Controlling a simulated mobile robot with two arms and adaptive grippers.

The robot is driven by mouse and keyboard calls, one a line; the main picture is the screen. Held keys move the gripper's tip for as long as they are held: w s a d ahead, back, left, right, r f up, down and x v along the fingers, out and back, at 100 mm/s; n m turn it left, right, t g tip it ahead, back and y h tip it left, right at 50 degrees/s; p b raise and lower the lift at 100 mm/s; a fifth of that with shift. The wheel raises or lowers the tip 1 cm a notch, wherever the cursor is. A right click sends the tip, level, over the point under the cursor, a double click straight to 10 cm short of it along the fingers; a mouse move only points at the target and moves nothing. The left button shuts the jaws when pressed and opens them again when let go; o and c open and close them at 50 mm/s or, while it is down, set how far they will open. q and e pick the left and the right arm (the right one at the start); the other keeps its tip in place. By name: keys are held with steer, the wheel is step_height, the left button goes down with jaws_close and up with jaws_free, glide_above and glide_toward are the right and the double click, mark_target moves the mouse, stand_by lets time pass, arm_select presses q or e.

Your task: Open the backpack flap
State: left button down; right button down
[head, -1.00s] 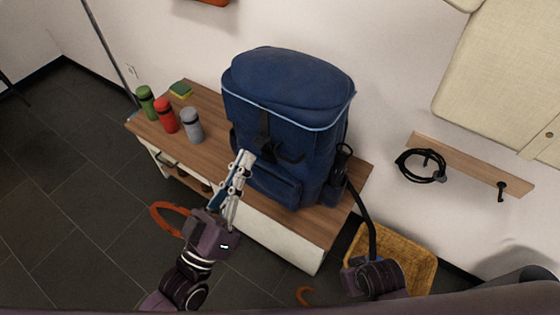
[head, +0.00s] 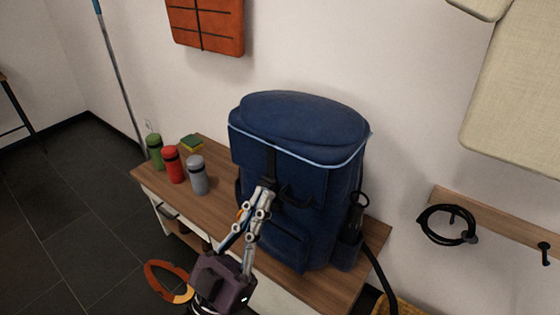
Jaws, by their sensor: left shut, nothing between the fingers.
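The blue backpack (head: 292,215) stands upright on the wooden bench. Its flap (head: 300,117), edged with light blue piping, lies closed over the top. A dark strap (head: 271,160) runs down the front from the flap. My left gripper (head: 265,194) is shut and empty, with its fingertips in front of the backpack at the lower end of this strap. I cannot tell whether the fingertips touch the strap or the backpack. My right gripper is not in view.
On the bench (head: 221,206), left of the backpack, stand a green bottle (head: 155,154), a red bottle (head: 173,165) and a grey bottle (head: 197,177). A wall rack (head: 500,222) with a black coil is at right. An orange panel (head: 205,25) hangs above.

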mark_target(296, 144)
arm_select(q)
steer(key=x, duration=0.7)
steer(key=shift+w+r, duration=0.1)
steer(key=shift+r, duration=0.05)
stand_by(1.4)
